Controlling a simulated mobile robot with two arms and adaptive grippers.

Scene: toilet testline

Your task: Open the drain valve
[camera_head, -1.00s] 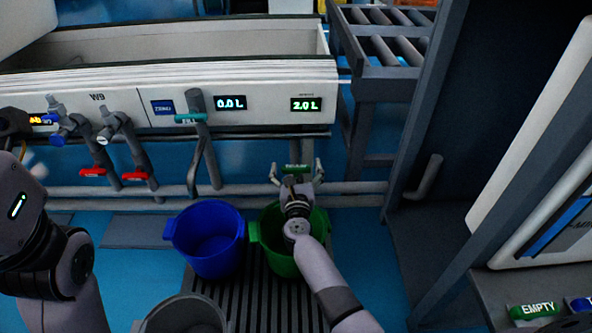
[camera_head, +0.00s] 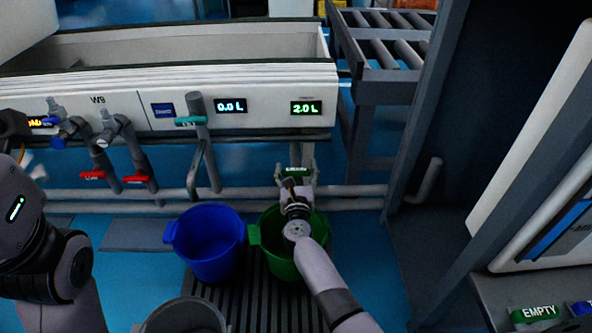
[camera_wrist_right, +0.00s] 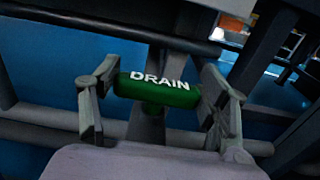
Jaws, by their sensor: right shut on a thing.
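The drain valve is a green handle (camera_head: 294,171) on a grey pipe under the tank, in the middle of the head view. In the right wrist view, the green handle (camera_wrist_right: 157,90) reads "DRAIN" and lies crosswise between the fingers. My right gripper (camera_head: 296,176) is shut on it, one finger at each end; it also shows in the right wrist view (camera_wrist_right: 160,100). My left arm is at the left edge of the head view, and its gripper's jaws cannot be made out.
A green bucket (camera_head: 281,261) stands below the drain valve, with a blue bucket (camera_head: 210,247) to its left and a grey bucket (camera_head: 183,315) in front. A teal-handled valve (camera_head: 191,121) and red-handled valves (camera_head: 137,179) are to the left. Displays read 0.0 L (camera_head: 230,106) and 2.0 L (camera_head: 306,108).

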